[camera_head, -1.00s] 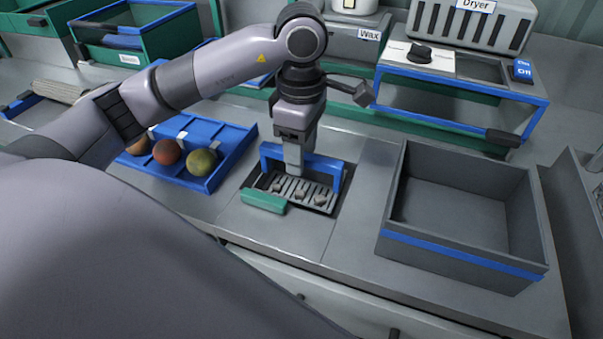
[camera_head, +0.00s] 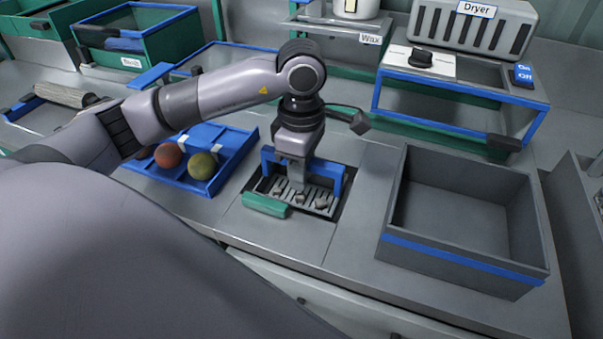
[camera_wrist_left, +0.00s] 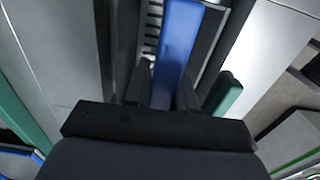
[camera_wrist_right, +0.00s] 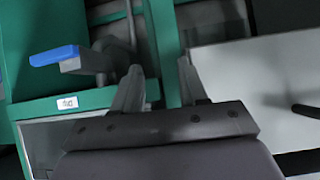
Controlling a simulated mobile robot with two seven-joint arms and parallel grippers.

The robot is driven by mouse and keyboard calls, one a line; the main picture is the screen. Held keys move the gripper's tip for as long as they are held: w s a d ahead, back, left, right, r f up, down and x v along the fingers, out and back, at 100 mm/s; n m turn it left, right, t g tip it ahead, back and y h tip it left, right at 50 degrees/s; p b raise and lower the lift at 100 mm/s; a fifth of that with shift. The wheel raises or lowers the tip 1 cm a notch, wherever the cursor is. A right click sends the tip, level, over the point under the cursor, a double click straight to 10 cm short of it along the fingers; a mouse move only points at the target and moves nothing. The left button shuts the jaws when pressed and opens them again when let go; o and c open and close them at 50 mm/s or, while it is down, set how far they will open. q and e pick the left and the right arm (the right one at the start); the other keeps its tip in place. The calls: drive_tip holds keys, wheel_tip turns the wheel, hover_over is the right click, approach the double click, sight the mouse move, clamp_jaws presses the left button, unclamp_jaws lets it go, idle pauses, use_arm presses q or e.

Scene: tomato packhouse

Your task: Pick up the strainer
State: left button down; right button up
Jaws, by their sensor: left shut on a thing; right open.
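The strainer (camera_head: 322,198) has a slatted metal base, a blue arched handle (camera_head: 334,182) and a green grip (camera_head: 265,205) at its front left. The left wrist view shows the blue bar (camera_wrist_left: 178,40) running between the fingers. My right gripper (camera_wrist_right: 158,92) is open and empty in the right wrist view, in front of green frames, and is outside the head view.
A blue tray (camera_head: 222,177) with round fruits stands to the left. An empty grey crate (camera_head: 460,252) stands to the right. Behind are the wax unit (camera_head: 369,39) and the dryer (camera_head: 475,30). A narrow strip of counter (camera_head: 358,225) is free beside the crate.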

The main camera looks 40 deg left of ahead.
use_arm(q)
wheel_tip(320, 180, up, 20)
drive_tip(key=p, duration=0.3)
drive_tip(key=shift+p, duration=0.35)
